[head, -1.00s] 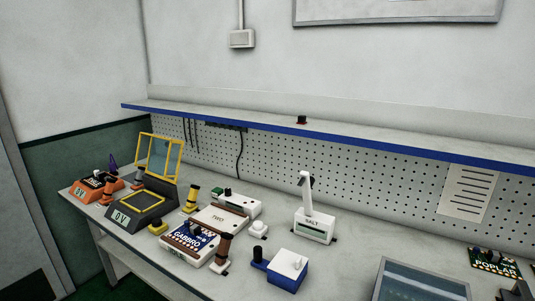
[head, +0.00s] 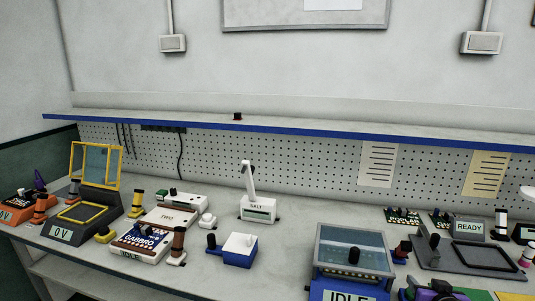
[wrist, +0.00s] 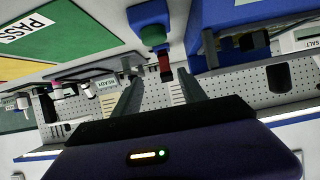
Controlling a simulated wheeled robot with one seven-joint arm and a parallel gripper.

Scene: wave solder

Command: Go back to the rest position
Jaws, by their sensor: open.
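My gripper (wrist: 158,92) shows in the wrist view with its two dark fingers apart and nothing between them. The wrist view looks at the bench tilted and nearly upside down. Beyond the fingertips is a blue block with a green knob (wrist: 152,36) and a dark red piece (wrist: 166,68); I cannot tell how far off they are. My gripper is not seen in the head view.
The long bench (head: 190,282) carries a machine marked IDLE (head: 352,250), a white SALT device (head: 258,210), a blue box (head: 240,250), a white GABBRO unit (head: 142,240) and a yellow-framed fixture (head: 62,232). A blue-edged shelf (head: 300,129) runs above.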

